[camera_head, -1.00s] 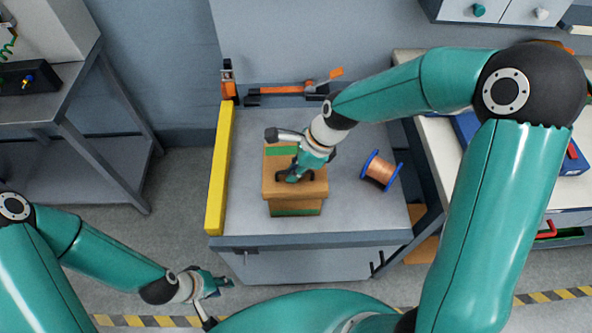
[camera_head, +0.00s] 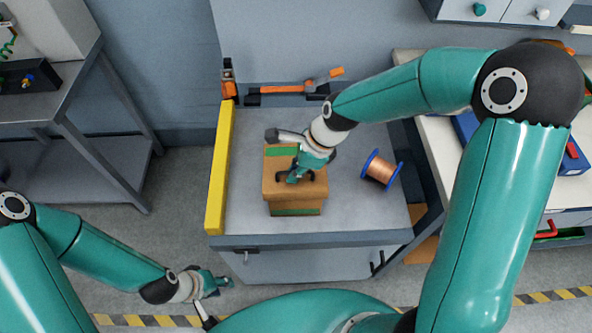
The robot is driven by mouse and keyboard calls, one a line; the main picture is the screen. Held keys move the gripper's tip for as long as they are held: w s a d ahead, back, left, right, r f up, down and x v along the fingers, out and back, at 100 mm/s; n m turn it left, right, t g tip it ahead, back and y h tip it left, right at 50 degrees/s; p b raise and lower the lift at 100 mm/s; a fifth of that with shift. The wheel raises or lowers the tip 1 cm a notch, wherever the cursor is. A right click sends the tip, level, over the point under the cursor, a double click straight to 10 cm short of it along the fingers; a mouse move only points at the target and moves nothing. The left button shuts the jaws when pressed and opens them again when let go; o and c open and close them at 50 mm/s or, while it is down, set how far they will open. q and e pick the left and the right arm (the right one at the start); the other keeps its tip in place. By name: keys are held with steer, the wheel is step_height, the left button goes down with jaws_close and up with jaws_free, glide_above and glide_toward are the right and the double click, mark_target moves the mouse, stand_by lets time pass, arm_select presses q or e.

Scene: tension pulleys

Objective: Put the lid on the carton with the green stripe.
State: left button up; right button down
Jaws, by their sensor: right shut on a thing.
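The carton (camera_head: 296,212) stands on the grey workbench; only a low strip of its front with a green stripe shows beneath the lid. The brown cardboard lid (camera_head: 279,188), with a green patch near its far edge, lies over the carton and covers its top. Their edges look lined up, but I cannot tell whether the lid is fully seated. My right gripper (camera_head: 297,175) is above the middle of the lid, shut on it; the hand hides part of the lid. My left gripper (camera_head: 222,283) hangs in front of the bench, away from the carton; its jaw state is unclear.
A yellow bar (camera_head: 218,168) runs along the bench's left edge. A copper wire spool with blue flanges (camera_head: 381,171) lies right of the carton. An orange clamp (camera_head: 290,89) lies along the back edge. Bare bench top is left and in front of the carton.

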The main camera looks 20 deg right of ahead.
steer(key=shift+f, duration=0.15)
steer(key=shift+f+b, duration=0.4)
steer(key=shift+f, duration=0.1)
steer(key=shift+f, duration=0.25)
steer(key=shift+f+b, duration=0.55)
steer(key=shift+f, duration=0.1)
stand_by(0.4)
steer(key=c, duration=1.2)
jaws_free()
steer(key=shift+r, duration=0.15)
steer(key=v, duration=1.1)
steer(key=shift+s+d+r, duration=0.1)
steer(key=shift+d+r, duration=0.2)
